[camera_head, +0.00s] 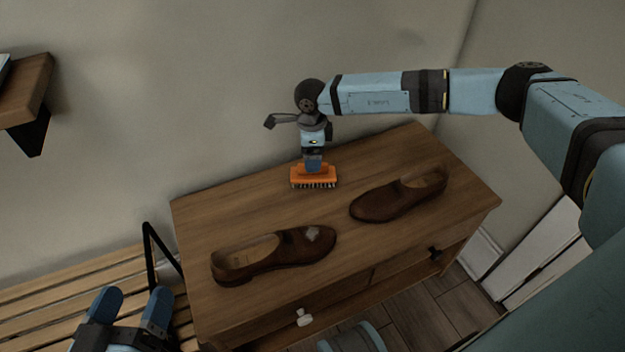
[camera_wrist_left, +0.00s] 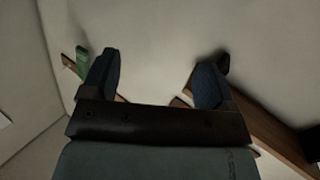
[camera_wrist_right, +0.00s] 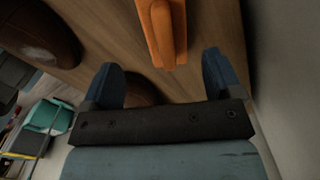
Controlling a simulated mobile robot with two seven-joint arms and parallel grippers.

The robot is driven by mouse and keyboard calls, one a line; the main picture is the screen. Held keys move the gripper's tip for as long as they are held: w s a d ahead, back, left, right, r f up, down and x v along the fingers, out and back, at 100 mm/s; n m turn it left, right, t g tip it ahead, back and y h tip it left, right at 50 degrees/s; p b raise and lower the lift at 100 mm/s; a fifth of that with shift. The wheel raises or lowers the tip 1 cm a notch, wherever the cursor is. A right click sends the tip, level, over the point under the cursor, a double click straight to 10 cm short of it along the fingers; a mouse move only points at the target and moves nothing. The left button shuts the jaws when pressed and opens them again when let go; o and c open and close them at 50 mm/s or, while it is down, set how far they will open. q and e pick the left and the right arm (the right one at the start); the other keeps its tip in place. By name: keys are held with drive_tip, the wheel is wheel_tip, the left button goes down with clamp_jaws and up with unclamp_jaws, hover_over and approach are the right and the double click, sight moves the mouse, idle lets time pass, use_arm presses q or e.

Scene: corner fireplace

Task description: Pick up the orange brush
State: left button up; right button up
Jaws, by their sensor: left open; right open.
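The orange brush (camera_head: 314,178) stands bristles down on the wooden cabinet top, between and behind two brown shoes. My right gripper (camera_head: 314,166) points down right over it, its fingers at the brush's upper edge. In the right wrist view the orange brush (camera_wrist_right: 163,30) lies ahead between my two open fingertips (camera_wrist_right: 162,68), with gaps to both sides. Whether a finger touches it cannot be told. My left gripper (camera_head: 132,303) is open and empty at the lower left, over the slatted bench. Its open fingers also show in the left wrist view (camera_wrist_left: 158,75).
Two brown shoes, left (camera_head: 275,253) and right (camera_head: 398,196), lie on the cabinet (camera_head: 225,210). A wall rises behind it. A slatted bench (camera_head: 60,285) adjoins at left; a wall shelf (camera_head: 25,90) is at upper left. A green object (camera_wrist_left: 81,60) shows in the left wrist view.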

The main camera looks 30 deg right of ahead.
wheel_tip(320, 180, down, 3)
drive_tip(key=shift+b, duration=0.35)
drive_tip(key=shift+w+f+b, duration=0.1)
drive_tip(key=shift+f+b, duration=0.3)
drive_tip(key=shift+f, duration=0.2)
wheel_tip(320, 180, down, 4)
drive_tip(key=shift+w+d+r+b, duration=0.15)
drive_tip(key=shift+b, duration=0.95)
drive_tip(key=shift+f, duration=0.2)
use_arm(q)
drive_tip(key=shift+w+a+f+m, duration=0.25)
drive_tip(key=shift+w+f+m, duration=0.05)
drive_tip(key=shift+w+m, duration=0.2)
drive_tip(key=shift+w+a+f+m, duration=0.25)
drive_tip(key=shift+w+f+m, duration=0.1)
drive_tip(key=shift+m, duration=0.15)
use_arm(e)
drive_tip(key=shift+r, duration=0.1)
